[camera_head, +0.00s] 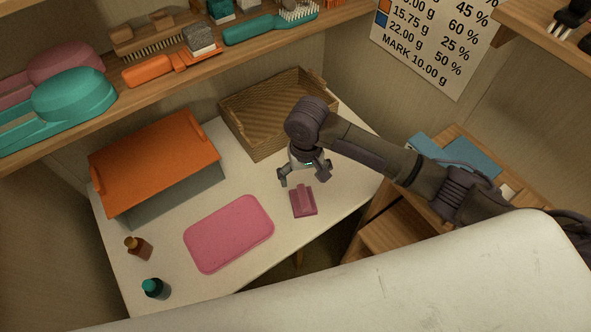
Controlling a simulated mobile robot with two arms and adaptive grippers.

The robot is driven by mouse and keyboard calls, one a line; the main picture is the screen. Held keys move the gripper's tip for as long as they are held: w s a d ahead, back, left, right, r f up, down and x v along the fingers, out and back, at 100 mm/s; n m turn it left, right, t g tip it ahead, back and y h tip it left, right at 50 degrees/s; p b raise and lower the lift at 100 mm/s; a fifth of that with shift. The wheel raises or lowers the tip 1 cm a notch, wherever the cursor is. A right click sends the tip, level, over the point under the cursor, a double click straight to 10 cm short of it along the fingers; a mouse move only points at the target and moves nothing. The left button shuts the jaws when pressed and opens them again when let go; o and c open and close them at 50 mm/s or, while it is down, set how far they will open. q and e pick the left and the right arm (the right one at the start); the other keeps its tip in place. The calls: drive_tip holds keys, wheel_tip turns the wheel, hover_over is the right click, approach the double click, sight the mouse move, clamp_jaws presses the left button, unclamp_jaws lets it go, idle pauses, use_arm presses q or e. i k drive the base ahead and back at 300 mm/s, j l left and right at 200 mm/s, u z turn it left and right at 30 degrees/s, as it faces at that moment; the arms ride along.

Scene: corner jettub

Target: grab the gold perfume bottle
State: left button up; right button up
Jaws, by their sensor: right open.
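A small amber-gold bottle (138,248) with a dark brown cap stands at the left front of the white table, and it looks like the gold perfume bottle. My right gripper (304,182) points down over the right part of the table with its fingers spread and nothing between them. It is well to the right of the bottle and farther back. My left gripper is not in view.
A teal bottle (156,288) stands near the gold one. An orange-lidded box (152,163) and wicker basket (278,108) stand behind. A brush shelf (187,75) overhangs the back.

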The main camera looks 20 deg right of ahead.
sight(139, 249)
drive_tip(key=u, duration=1.25)
drive_tip(key=k+j, duration=0.1)
drive_tip(key=j, duration=0.35)
drive_tip(key=k+j, duration=0.1)
drive_tip(key=j, duration=0.4)
drive_tip(key=z, duration=0.05)
